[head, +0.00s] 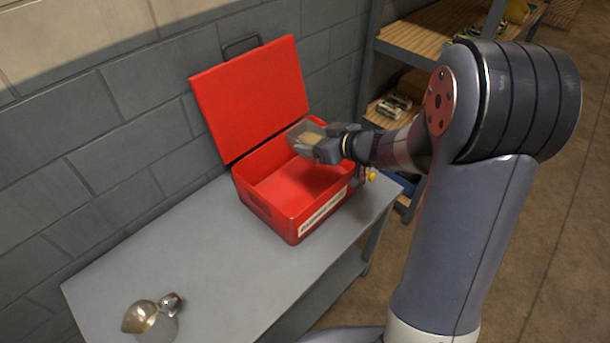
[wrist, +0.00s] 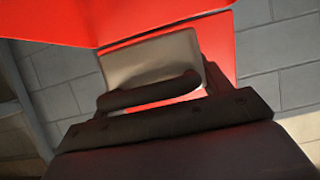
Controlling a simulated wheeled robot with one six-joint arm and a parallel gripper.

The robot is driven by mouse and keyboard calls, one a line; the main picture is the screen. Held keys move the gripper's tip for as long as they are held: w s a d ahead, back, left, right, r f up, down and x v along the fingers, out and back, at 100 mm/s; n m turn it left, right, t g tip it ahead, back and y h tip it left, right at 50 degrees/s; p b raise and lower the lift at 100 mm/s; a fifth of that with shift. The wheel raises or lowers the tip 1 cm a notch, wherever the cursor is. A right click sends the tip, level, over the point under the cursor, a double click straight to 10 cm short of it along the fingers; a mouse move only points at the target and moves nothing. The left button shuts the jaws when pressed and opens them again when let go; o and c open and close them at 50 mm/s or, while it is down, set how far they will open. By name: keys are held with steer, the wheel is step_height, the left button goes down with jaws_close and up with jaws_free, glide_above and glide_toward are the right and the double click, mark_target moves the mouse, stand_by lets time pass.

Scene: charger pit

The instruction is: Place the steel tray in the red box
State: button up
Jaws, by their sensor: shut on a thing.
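The red box (head: 268,203) stands on the grey table with its lid open and leaning back toward the wall. The steel tray (head: 301,132) is a small shiny rectangular piece. My gripper (head: 321,147) is shut on the steel tray and holds it above the right part of the open box. In the wrist view the tray (wrist: 150,58) sticks out beyond my gripper (wrist: 150,95), tilted, with red box surfaces behind it. The part of the tray between the fingers is hidden.
The grey table (head: 215,250) has free room left of and in front of the box. A shiny metal object (head: 140,317) with rounded parts stands at the table's front left. A block wall (head: 120,110) is behind. Shelves (head: 435,40) with goods stand at the back right.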

step_height(320, 180, down, 8)
steer(key=b, duration=0.2)
stand_by(0.3)
steer(key=shift+f+b, duration=0.45)
steer(key=shift+f, duration=0.15)
steer(key=o, duration=1.1)
steer(key=shift+c, duration=0.2)
steer(key=r+p+v, duration=0.1)
steer(key=p+v, duration=0.2)
steer(key=v, duration=0.9)
